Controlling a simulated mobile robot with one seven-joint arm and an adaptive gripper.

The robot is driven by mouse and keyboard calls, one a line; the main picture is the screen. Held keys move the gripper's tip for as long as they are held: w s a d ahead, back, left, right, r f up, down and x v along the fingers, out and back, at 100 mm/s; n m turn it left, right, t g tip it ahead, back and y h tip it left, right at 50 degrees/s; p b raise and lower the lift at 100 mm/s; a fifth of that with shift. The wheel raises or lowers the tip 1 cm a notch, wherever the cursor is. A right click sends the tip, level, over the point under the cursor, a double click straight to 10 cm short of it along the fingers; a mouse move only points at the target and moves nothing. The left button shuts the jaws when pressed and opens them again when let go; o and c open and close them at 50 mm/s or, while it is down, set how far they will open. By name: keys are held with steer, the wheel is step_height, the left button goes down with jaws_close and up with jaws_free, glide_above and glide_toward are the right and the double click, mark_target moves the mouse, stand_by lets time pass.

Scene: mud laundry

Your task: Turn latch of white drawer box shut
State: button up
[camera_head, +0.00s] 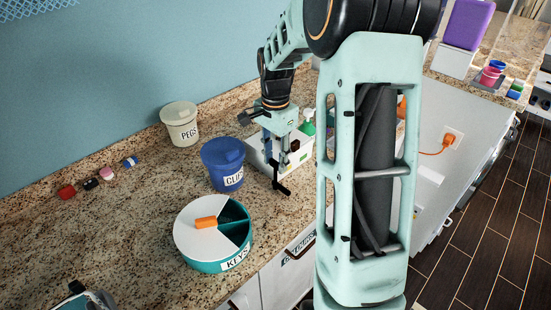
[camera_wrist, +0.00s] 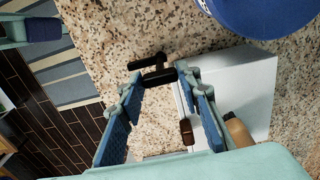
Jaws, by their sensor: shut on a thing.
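The white drawer box (camera_head: 256,157) stands on the granite counter behind my gripper, partly hidden by it and by my arm. In the wrist view the box (camera_wrist: 250,90) is at the right, beside the fingers. My gripper (camera_head: 274,170) points down at the box's front. Its blue-padded fingers (camera_wrist: 157,80) are apart, with the black latch handle (camera_wrist: 154,74) held between their tips. The black handle also shows at the fingertips in the head view (camera_head: 282,188). I cannot tell the latch's exact angle against the box.
A blue lidded tub (camera_head: 223,165) stands close left of the box. A round teal KEYS container (camera_head: 190,254) with an orange item (camera_head: 206,222) is nearer the front. A PEGS tub (camera_head: 180,127) stands by the wall. A green-topped bottle (camera_head: 308,124) is behind the box.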

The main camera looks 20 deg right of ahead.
steer(key=shift+n, duration=0.3)
steer(key=n, duration=0.4)
steer(key=shift+n, duration=0.3)
steer(key=n, duration=0.8)
steer(key=shift+n, duration=2.4)
steer(key=o, duration=1.2)
steer(key=shift+c, duration=0.2)
step_height(320, 180, up, 12)
